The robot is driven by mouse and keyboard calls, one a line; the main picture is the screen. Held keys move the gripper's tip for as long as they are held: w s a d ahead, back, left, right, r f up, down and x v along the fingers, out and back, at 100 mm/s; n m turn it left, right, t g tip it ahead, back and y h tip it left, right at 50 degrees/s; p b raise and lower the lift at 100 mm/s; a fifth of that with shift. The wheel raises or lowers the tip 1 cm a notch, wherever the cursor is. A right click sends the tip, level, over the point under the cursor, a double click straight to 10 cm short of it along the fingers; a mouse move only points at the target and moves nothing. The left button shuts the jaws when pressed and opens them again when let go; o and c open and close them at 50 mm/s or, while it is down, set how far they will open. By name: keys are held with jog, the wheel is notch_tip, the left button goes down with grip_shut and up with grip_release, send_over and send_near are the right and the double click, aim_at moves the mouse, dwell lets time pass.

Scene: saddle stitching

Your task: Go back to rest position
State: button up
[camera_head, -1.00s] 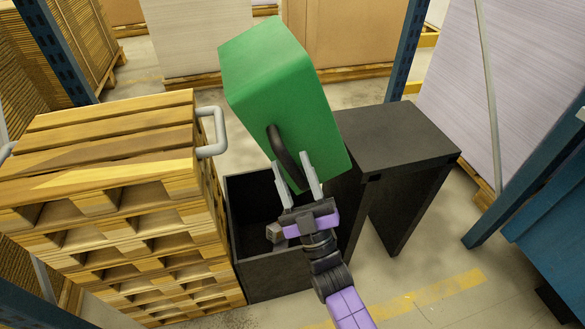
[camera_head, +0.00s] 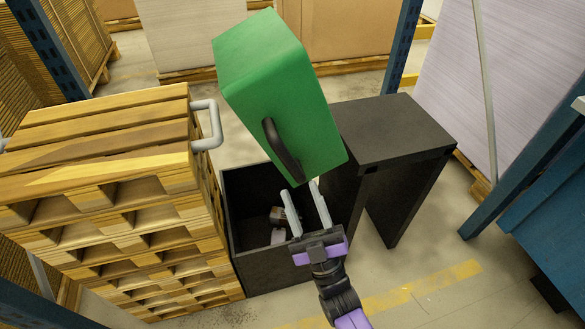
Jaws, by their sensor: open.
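My gripper (camera_head: 306,189) is open, with nothing between its two grey fingers. It is above the right part of an open black box (camera_head: 260,267). A green case or lid (camera_head: 285,100) with a dark curved handle (camera_head: 282,150) stands tilted just beyond the fingertips. The fingers look close to its lower edge, and I cannot tell whether they touch it. Small grey and brown items (camera_head: 277,222) lie inside the black box, partly behind the left finger.
A stack of wooden pallets (camera_head: 110,165) with a grey tube handle (camera_head: 209,124) stands at left. A black table (camera_head: 395,128) stands right of the box. Blue rack posts (camera_head: 402,52) and paper stacks (camera_head: 450,80) bound the right side. Floor is open at front right.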

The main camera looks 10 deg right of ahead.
jog(key=shift+w+f, duration=0.2)
jog(key=shift+w+r+m+h, duration=0.15)
jog(key=shift+w+m+h, duration=0.2)
jog(key=shift+m, duration=0.15)
jog(key=shift+s+d+r+m+g+h, duration=0.15)
jog(key=shift+s+d+m+g+h, duration=0.15)
jog(key=shift+m+h, duration=0.15)
jog(key=shift+s+d+r+m+g+h, duration=0.15)
jog(key=shift+d+m+g+h, duration=0.15)
jog(key=shift+m, duration=0.25)
jog(key=s+d+f+m+g+h, duration=0.1)
jog(key=s+d+m+g, duration=0.15)
jog(key=s, duration=0.85)
jog(key=s+d+f+m+g+h, duration=0.15)
jog(key=s+g, duration=0.25)
jog(key=s, duration=0.7)
jog(key=s+d+m+g+h, duration=0.2)
jog(key=s+d+g, duration=0.15)
jog(key=s, duration=0.85)
notch_tip(320, 180, up, 21)
jog(key=p, duration=2.1)
jog(key=shift+a+f, duration=0.15)
jog(key=shift+f, duration=0.05)
